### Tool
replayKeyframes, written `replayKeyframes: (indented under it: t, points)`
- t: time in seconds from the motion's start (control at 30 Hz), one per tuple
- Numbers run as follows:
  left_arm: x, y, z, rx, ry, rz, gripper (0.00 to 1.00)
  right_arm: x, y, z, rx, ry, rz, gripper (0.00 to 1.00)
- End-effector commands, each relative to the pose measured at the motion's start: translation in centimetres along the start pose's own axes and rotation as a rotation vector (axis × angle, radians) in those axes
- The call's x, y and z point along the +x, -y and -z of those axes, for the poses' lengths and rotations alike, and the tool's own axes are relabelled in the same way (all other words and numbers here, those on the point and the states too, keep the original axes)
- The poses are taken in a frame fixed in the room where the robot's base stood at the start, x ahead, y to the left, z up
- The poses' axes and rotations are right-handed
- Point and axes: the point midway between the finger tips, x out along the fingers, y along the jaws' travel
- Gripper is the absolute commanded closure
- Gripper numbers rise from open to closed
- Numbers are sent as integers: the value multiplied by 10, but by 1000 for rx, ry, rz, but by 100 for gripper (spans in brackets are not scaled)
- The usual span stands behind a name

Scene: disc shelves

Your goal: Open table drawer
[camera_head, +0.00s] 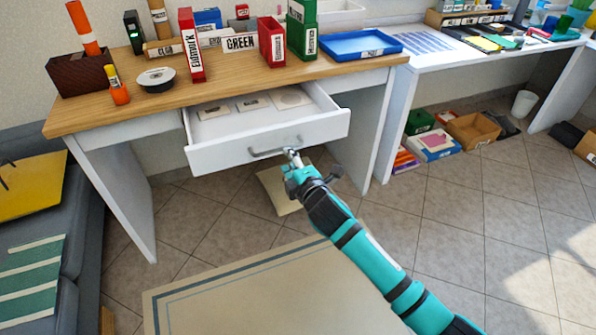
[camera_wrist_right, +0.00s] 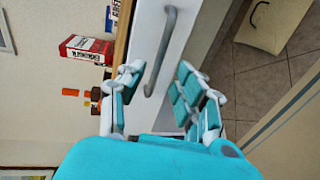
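The table drawer (camera_head: 230,149) is white and stands pulled out from under the wooden tabletop, its inside showing a few flat items. Its grey bar handle (camera_head: 268,152) is on the front panel. My right gripper (camera_head: 292,157) is at the right part of the handle. In the right wrist view, the handle (camera_wrist_right: 161,50) runs between the spread white-and-teal fingers of my right gripper (camera_wrist_right: 160,78), with gaps on both sides. The fingers are open and not closed on the bar; whether one touches it I cannot tell. My left gripper is not in view.
The wooden table (camera_head: 75,122) carries binders, a tape roll and a blue tray (camera_head: 345,45). A sofa (camera_head: 75,225) stands at the left. A rug (camera_head: 250,290) lies in front, and boxes (camera_head: 472,128) sit under the white table at the right.

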Motion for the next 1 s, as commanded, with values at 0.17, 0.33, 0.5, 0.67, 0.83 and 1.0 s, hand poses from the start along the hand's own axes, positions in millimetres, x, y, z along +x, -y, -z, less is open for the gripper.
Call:
replayKeyframes:
  t: [0.17,0.33,0.5,0.67,0.83,1.0]
  points:
    - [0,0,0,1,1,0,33,-34,0,0,0,-1,0,66]
    - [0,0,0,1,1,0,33,-52,1,0,0,0,1,66]
    - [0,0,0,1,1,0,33,-56,0,0,0,0,1,66]
    - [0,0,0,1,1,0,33,-56,0,0,1,1,1,66]
    - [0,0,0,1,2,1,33,-56,0,0,1,0,0,66]
    - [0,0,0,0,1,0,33,-55,18,-5,47,14,35,66]
